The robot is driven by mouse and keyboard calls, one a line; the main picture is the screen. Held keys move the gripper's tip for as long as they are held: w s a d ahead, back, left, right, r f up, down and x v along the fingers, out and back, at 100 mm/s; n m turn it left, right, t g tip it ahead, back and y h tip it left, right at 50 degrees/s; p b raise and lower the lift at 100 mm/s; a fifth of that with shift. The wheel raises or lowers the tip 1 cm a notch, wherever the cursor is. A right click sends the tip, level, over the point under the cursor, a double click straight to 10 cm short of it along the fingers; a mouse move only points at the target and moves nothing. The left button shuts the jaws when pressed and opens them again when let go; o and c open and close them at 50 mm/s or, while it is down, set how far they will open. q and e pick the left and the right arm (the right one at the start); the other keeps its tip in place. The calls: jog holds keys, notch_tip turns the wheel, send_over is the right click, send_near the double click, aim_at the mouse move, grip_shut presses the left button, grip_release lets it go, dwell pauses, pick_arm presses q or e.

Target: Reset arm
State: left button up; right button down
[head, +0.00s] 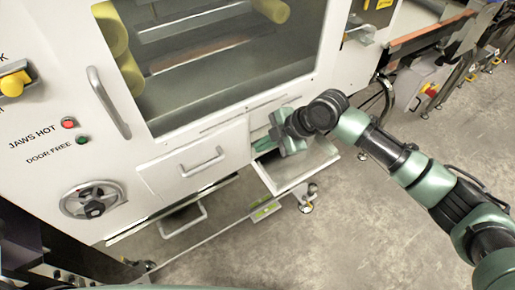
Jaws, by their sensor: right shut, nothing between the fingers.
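My right arm comes in from the lower right and bends over to the middle of the picture. My right gripper (274,138) is at the machine's front, at the opening above a small metal tray (296,175). Its fingers are small and partly hidden by the wrist; they look shut and hold nothing. I cannot tell if the gripper touches the machine. My left gripper does not show.
The white machine (215,130) has a large window (225,70), a door handle (108,102), a drawer handle (202,162), a handwheel (92,199) and a yellow knob (14,81). A belt conveyor (425,38) stands at the upper right. The concrete floor (345,235) is clear.

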jog(key=w+v, duration=0.1)
jog(key=v, duration=0.4)
jog(key=s+a+f+m+t, duration=0.1)
jog(key=s+a+f+m, duration=0.1)
jog(key=s+f+m, duration=0.6)
jog(key=s+d+f+m+h, duration=0.2)
jog(key=s+d+m+h, duration=0.2)
jog(key=s+d+m, duration=0.45)
jog(key=s+d+f+m+h, duration=0.3)
jog(key=s+d+m, duration=0.3)
jog(key=s+d, duration=0.55)
notch_tip(320, 180, down, 27)
jog(key=d, duration=0.1)
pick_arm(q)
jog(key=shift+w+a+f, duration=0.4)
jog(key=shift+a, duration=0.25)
pick_arm(e)
jog(key=s+d+f+n+g, duration=0.1)
jog(key=s+d+f+g, duration=0.1)
jog(key=s+f, duration=1.3)
jog(key=shift+s+d, duration=0.55)
jog(key=shift+s, duration=0.4)
